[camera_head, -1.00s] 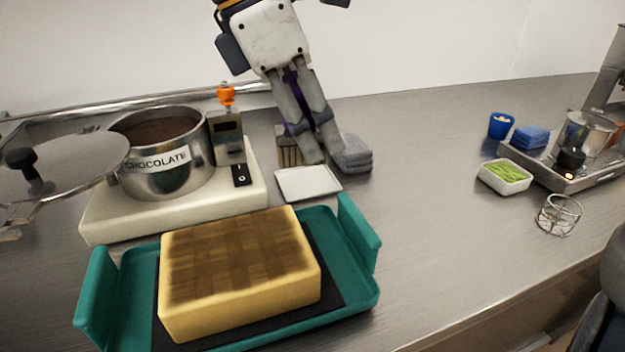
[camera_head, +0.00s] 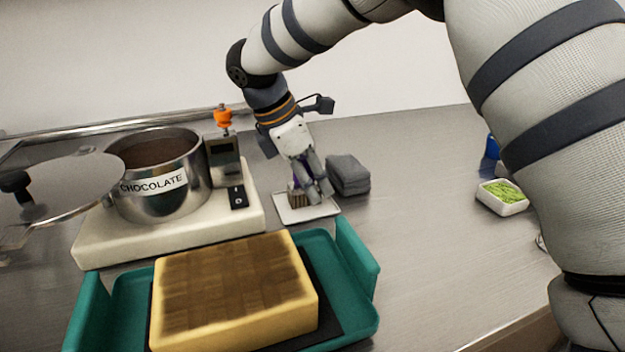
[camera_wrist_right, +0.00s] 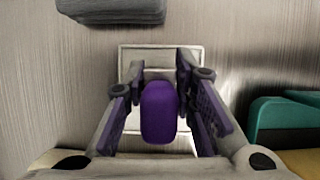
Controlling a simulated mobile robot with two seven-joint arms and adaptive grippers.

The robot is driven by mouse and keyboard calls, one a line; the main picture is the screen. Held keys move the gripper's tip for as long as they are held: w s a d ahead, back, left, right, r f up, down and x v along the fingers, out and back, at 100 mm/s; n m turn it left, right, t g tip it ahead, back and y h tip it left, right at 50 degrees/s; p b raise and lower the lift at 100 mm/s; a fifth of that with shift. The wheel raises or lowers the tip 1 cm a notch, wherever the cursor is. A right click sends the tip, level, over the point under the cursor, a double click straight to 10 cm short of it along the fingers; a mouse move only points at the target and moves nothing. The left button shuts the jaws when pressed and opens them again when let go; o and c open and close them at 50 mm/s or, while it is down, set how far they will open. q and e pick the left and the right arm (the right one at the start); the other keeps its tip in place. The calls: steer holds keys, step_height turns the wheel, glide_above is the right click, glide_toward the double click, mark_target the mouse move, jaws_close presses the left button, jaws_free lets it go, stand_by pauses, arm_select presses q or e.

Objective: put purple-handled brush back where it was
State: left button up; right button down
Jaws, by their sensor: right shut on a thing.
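My right gripper (camera_head: 311,183) is shut on the purple-handled brush (camera_head: 298,197). Its brown bristle block points down, at or just above the small white tray (camera_head: 321,211); I cannot tell whether it touches. In the right wrist view the purple handle (camera_wrist_right: 159,112) stands between the two fingers, with the white tray (camera_wrist_right: 133,56) beyond it. The bristles are hidden there by the handle. My left gripper is not in view.
Folded grey cloths (camera_head: 348,174) lie just right of the tray. The chocolate pot (camera_head: 160,190) on its warmer (camera_head: 95,246) stands to the left. A teal tray (camera_head: 352,322) with a wood-patterned cake block (camera_head: 236,300) is in front. A bowl of green strips (camera_head: 502,196) sits right.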

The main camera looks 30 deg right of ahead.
steer(key=c, duration=1.3)
jaws_free()
steer(key=shift+f, duration=0.1)
steer(key=shift+c, duration=0.2)
steer(key=v, duration=1.2)
steer(key=shift+r, duration=0.2)
steer(key=shift+a+f, duration=0.1)
